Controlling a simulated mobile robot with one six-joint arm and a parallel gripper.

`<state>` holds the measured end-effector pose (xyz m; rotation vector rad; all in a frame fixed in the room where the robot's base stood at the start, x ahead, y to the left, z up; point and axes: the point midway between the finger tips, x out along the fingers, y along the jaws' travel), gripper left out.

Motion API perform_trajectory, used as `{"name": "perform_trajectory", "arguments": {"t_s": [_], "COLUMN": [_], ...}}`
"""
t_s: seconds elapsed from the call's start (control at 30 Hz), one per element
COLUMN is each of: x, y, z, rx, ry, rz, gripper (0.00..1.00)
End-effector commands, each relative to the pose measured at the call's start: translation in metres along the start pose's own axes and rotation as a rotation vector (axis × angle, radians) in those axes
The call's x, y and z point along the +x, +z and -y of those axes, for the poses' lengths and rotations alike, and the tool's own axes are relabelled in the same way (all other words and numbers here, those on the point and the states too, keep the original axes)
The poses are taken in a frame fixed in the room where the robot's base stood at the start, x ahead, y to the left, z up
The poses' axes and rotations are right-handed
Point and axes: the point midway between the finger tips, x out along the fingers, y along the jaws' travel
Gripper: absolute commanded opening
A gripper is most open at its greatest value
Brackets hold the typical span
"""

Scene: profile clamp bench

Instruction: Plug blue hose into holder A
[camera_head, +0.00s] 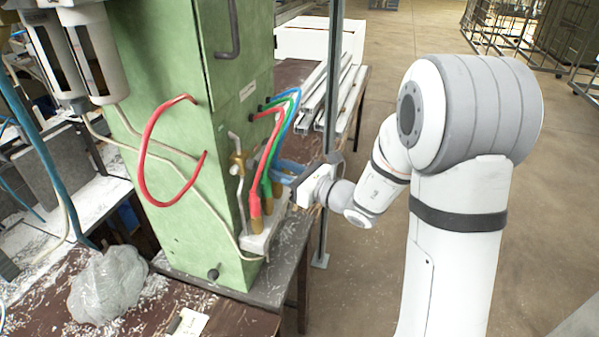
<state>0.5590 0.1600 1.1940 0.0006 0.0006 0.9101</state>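The blue hose (291,113) leaves the right side of the green machine, arches over and drops behind the green hose (283,121) and red hose (267,150). Its lower end is hard to make out among the hoses and my gripper. A pale holder block (257,243) sits at the machine's lower right edge, with brass fittings (255,207) standing in it. The red hose runs down to the front brass fitting. I cannot read which holder is A. My gripper (284,172) is at the hoses, just above and right of the block; its fingertips are partly hidden.
The green machine (185,130) stands close left of my gripper. A red hose loop (142,165) hangs on its front. A thin metal post (333,110) rises beside my wrist. Aluminium profiles (325,95) lie behind. A plastic bag (108,285) lies front left. Open floor (400,35) is behind.

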Motion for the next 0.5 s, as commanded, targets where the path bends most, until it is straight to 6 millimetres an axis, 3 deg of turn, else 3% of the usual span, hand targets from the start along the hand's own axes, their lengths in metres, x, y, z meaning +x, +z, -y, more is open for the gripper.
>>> {"name": "perform_trajectory", "arguments": {"t_s": [0.2, 0.5], "x": [0.021, 0.023], "y": [0.001, 0.000], "z": [0.000, 0.000], "rx": [0.001, 0.000], "ry": [0.001, -0.001], "rz": [0.000, 0.000], "gripper": [0.31, 0.31]}}
